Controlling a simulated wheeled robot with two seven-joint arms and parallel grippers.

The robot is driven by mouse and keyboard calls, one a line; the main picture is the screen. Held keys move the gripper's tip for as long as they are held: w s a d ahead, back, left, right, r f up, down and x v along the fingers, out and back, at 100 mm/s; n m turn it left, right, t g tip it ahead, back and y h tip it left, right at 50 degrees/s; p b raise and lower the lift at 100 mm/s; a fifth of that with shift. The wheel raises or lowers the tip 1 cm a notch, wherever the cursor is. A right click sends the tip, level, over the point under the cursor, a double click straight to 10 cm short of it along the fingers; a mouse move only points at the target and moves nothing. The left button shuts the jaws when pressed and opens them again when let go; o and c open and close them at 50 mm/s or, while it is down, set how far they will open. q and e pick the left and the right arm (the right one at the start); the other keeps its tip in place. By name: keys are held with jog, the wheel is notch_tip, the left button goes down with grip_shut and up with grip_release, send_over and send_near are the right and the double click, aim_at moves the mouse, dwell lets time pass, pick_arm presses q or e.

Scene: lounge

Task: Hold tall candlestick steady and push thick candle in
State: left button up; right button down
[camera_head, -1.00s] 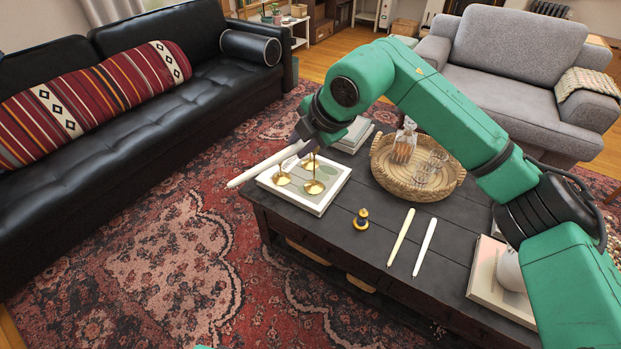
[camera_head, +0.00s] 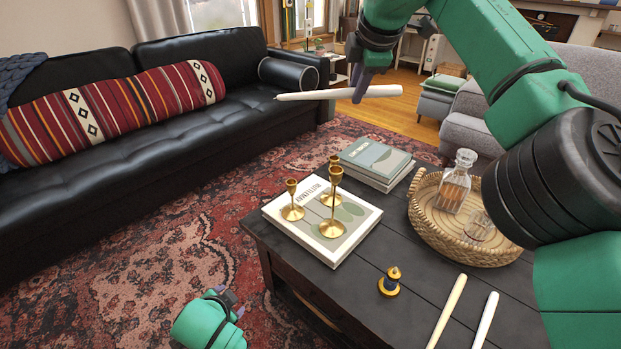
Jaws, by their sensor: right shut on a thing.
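Three brass candlesticks stand upright on a large white book (camera_head: 278,222). The tall candlestick (camera_head: 332,207) is at the front right, a shorter one (camera_head: 292,206) at the left and another short one (camera_head: 334,162) behind, partly hidden. Their tops hold no candles. My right gripper (camera_head: 359,93) is shut around the middle of a long white candle (camera_head: 310,95), held level in the air well above the book. My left gripper (camera_head: 231,302) is low at the bottom, over the rug beside the table, apart from the candlesticks; its finger gap does not show clearly.
A wicker tray (camera_head: 455,250) holds a decanter (camera_head: 453,183) and glass. A black sofa (camera_head: 170,140) stands behind.

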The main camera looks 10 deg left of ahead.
aim_at(331, 178)
pick_arm(q)
jog(key=w+d+r+m+t+h, duration=0.25)
jog(key=w+r+m+t, duration=0.25)
jog(key=w+r+m, duration=0.4)
jog(key=w+d+r+m+t+h, duration=0.1)
jog(key=w+d+r+m+t, duration=0.35)
jog(key=r+m, duration=0.45)
jog(key=w+d+r+m+g+h, duration=0.15)
jog(key=d+r+m+h, duration=0.35)
jog(key=d+m+h, duration=0.9)
jog(key=w+m+y, duration=0.1)
jog(key=w, duration=0.2)
jog(key=w+d+m+y, duration=0.1)
jog(key=w+y, duration=0.1)
jog(key=w+d+m+y, duration=0.1)
jog(key=w+y, duration=0.1)
jog(key=w, duration=0.1)
jog(key=shift+w+d+f+m+g, duration=0.2)
jog(key=shift+w+f+m+g, duration=0.1)
jog(key=shift+w+m, duration=0.1)
grip_shut()
